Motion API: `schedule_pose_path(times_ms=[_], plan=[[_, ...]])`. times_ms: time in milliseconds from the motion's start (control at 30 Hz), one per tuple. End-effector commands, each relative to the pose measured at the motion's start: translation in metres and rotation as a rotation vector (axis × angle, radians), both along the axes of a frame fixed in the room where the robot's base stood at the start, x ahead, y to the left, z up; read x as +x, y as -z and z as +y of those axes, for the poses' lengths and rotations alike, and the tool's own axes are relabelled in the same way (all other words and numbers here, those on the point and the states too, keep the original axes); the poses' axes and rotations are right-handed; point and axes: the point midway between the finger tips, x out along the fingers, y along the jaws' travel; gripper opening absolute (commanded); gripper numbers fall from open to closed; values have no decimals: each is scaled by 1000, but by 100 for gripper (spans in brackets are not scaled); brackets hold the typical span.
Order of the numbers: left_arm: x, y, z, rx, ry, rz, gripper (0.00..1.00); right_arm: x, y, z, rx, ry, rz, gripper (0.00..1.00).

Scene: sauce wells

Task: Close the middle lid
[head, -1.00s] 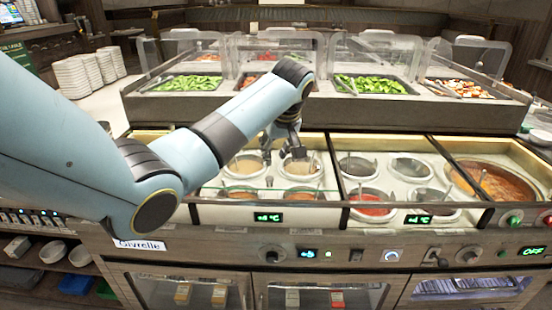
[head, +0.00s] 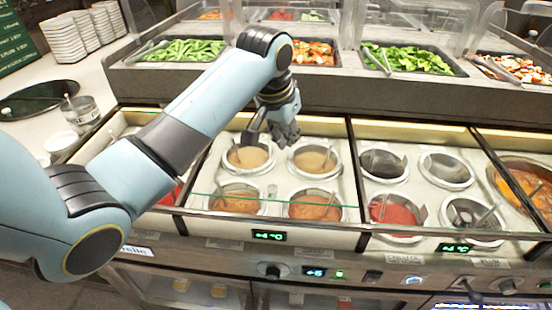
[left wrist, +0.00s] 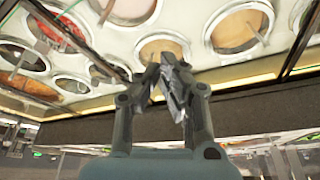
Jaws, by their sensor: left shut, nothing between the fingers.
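The sauce counter has several sections. One section (head: 272,190) holds beige and orange sauce wells. A thin greenish glass edge (head: 330,205) crosses its front; I cannot tell clearly whether this is the middle lid or a fixed pane, and no raised lid stands out. My left gripper (head: 271,138) is above the back of this section, near the back-left beige well (head: 248,157), shut and empty. Its fingers also show in the left wrist view (left wrist: 168,88), with a beige well (left wrist: 163,46) beyond them. I cannot tell whether they touch anything. My right gripper is not in view.
To the right is a section with a red sauce well (head: 392,211) and dark wells, then a large soup well (head: 525,188). Behind stands a raised salad bar with clear guards and green vegetables (head: 408,57). Stacked plates (head: 68,38) and a metal pot (head: 80,112) stand left.

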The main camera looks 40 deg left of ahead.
Motion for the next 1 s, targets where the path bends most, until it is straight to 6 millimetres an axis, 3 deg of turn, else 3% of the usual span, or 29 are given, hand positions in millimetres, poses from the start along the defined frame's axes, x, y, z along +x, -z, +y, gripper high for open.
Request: schedule_pose_path(times_ms=[167,400,700,833,1000], plan=[[-8,14,-3,-5,-1,22,0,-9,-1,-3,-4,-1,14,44],[3,50,-1,-5,-4,26,0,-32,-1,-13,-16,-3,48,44],[20,108,0,-4,-3,26,0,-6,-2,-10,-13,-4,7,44],[-3,100,-1,-4,-2,23,0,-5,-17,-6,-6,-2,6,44],[-15,100,-2,-4,-2,22,0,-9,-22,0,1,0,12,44]])
